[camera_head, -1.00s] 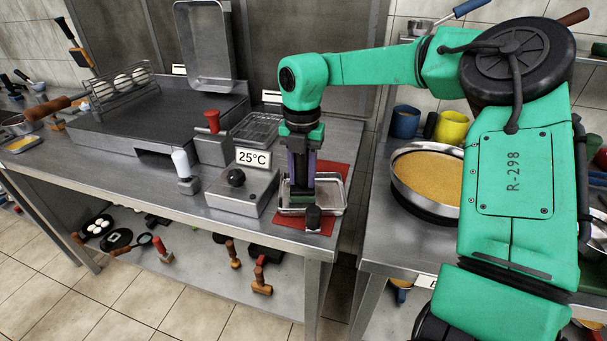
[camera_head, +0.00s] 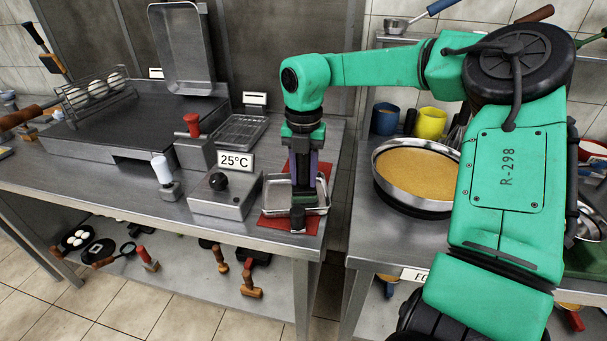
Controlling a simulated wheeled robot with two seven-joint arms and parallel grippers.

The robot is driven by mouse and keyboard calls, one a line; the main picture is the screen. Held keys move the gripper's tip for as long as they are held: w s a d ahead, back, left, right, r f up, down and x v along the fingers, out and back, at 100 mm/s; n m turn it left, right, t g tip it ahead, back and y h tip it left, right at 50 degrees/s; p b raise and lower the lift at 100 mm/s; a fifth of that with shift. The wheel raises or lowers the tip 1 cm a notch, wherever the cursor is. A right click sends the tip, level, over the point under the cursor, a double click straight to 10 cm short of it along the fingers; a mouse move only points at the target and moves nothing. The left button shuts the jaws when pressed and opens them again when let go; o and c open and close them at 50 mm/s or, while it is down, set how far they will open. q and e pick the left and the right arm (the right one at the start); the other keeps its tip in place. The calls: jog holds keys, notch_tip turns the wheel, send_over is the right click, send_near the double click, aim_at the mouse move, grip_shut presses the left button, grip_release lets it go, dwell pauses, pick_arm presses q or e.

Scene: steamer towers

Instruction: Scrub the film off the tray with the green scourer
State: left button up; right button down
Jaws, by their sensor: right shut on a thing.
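A small shallow metal tray (camera_head: 276,194) lies on a red mat (camera_head: 274,223) near the right front edge of the left steel counter. My right gripper (camera_head: 299,205) points straight down into the tray, right of its middle, and is shut. What it grips is low in the tray and mostly hidden by the fingers; a dark greenish bit shows there, consistent with the green scourer. Any film on the tray floor is too small to make out. My left gripper is not in view.
Left of the tray stand a grey box with a black knob (camera_head: 220,183), a 25°C sign (camera_head: 236,162) and a white-handled tool (camera_head: 163,172). A wire rack tray (camera_head: 240,131) is behind. Across a gap, a round pan (camera_head: 387,190) stands on the right counter.

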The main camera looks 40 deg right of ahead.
jog(key=shift+w+a, duration=1.3)
jog(key=shift+a, duration=0.3)
jog(key=shift+s+d+f, duration=0.1)
jog(key=shift+s+d, duration=1.3)
jog(key=shift+d, duration=0.2)
jog(key=shift+d+r+p, duration=0.15)
jog(key=shift+r+p, duration=0.4)
jog(key=shift+r, duration=0.25)
